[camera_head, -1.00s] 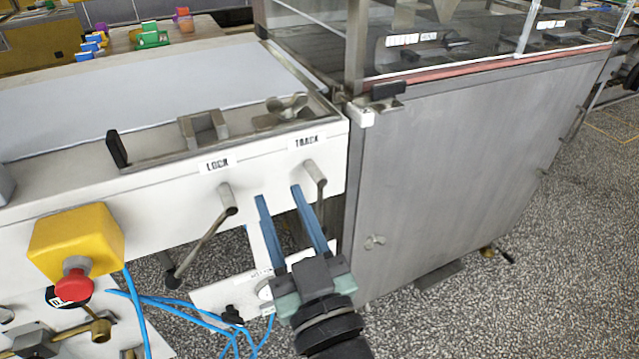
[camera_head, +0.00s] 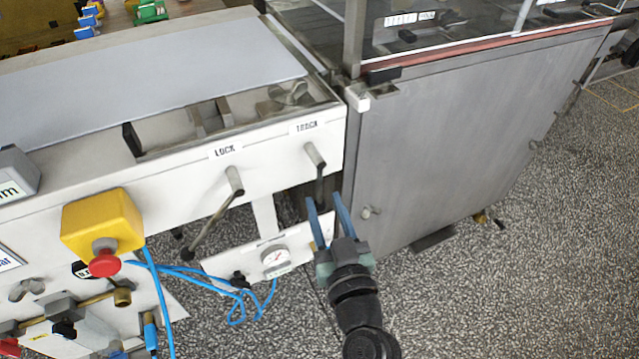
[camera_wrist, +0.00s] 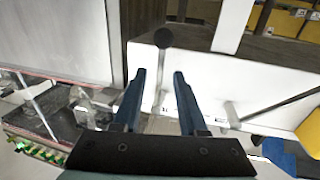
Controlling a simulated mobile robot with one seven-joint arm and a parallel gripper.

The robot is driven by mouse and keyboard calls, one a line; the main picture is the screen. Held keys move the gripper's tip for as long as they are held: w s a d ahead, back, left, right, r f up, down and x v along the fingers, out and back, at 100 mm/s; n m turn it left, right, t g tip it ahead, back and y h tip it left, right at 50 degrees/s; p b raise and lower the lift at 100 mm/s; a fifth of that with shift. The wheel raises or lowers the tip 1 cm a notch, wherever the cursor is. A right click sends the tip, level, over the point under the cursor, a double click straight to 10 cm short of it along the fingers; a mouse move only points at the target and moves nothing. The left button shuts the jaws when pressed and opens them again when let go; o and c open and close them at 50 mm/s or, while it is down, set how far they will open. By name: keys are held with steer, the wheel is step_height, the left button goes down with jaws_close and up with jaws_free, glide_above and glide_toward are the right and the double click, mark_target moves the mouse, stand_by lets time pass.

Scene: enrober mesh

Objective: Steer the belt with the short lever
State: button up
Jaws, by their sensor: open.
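The short lever (camera_head: 320,178), under the TRACK label, hangs down from its pivot on the white machine side. In the wrist view its rod and dark round knob (camera_wrist: 163,38) show in line with the gap between my fingers. My gripper (camera_head: 326,202) is open and points up at the lever's lower end from below. In the wrist view my gripper (camera_wrist: 159,72) has its two blue fingers apart, one on each side of the rod in the picture. I cannot tell whether either finger touches it. The lever's lower end is partly hidden in the head view.
The longer LOCK lever (camera_head: 212,215) slants down-left beside it. A yellow box with a red button (camera_head: 103,228) sits further left. A gauge panel (camera_head: 275,258) and blue hoses lie below. The grey cabinet (camera_head: 450,150) stands close on the right. The belt (camera_head: 150,95) runs above.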

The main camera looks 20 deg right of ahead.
mark_target(321, 194)
steer(key=shift+w+d, duration=0.2)
steer(key=shift+w, duration=0.85)
steer(key=shift+w+d, duration=0.15)
steer(key=shift+w, duration=0.9)
jaws_close()
steer(key=shift+f, duration=0.1)
